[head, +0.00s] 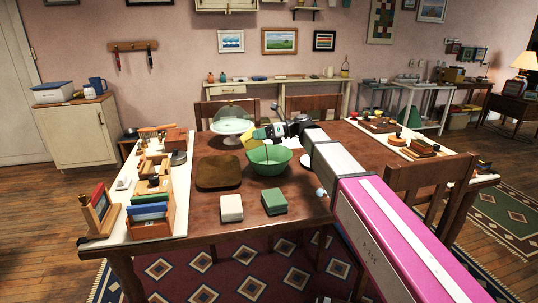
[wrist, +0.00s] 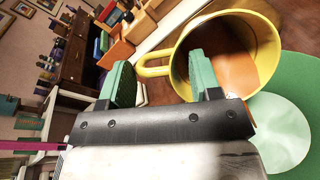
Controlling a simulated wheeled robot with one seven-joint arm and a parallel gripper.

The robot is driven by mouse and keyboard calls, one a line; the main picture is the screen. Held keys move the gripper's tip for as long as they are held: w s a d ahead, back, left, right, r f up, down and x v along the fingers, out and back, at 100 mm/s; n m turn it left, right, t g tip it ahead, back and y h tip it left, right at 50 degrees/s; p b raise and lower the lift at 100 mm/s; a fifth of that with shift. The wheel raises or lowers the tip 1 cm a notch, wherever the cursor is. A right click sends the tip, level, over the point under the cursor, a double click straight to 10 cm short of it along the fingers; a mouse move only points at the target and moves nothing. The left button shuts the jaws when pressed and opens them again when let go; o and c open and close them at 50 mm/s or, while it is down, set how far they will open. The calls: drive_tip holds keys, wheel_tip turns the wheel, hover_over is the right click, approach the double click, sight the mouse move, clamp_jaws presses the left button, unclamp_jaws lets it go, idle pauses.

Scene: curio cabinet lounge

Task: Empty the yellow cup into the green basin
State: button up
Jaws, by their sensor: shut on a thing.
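The yellow cup (head: 248,136) is held over the back left of the green basin (head: 268,168) on the table. In the wrist view the cup (wrist: 178,60) is tilted, with orange-brown showing inside; I cannot tell how much it holds. My gripper (wrist: 160,78) is shut on the cup's handle, which lies between the green finger pads. My gripper also shows in the head view (head: 264,133). The basin (wrist: 303,75) is beside and beyond the cup's rim in the wrist view, with a pale round area inside. The basin's contents cannot be made out.
A brown square tray (head: 218,171) is left of the basin. A white block (head: 231,208) and a green block (head: 274,201) lie in front. A glass-domed stand (head: 232,122) stands behind. Cluttered boards (head: 178,205) line the left edge. Chairs (head: 428,190) surround the table.

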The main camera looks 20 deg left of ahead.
drive_tip(key=shift+w+d+f+g+y, duration=0.3)
drive_tip(key=shift+d+f+g+y, duration=0.15)
drive_tip(key=shift+y, duration=0.55)
idle(1.7)
drive_tip(key=shift+d, duration=0.1)
drive_tip(key=shift+w+f+y, duration=0.1)
drive_tip(key=shift+f+y, duration=0.05)
drive_tip(key=shift+y, duration=0.15)
idle(0.6)
drive_tip(key=shift+w+d+f+g, duration=0.1)
drive_tip(key=shift+d+g, duration=0.1)
drive_tip(key=shift+g, duration=0.05)
drive_tip(key=shift+f+m+y, duration=0.1)
drive_tip(key=shift+m+y, duration=0.2)
idle(0.4)
drive_tip(key=shift+w+d+f+y, duration=0.1)
drive_tip(key=shift+d+f+y, duration=0.1)
drive_tip(key=shift+y, duration=0.1)
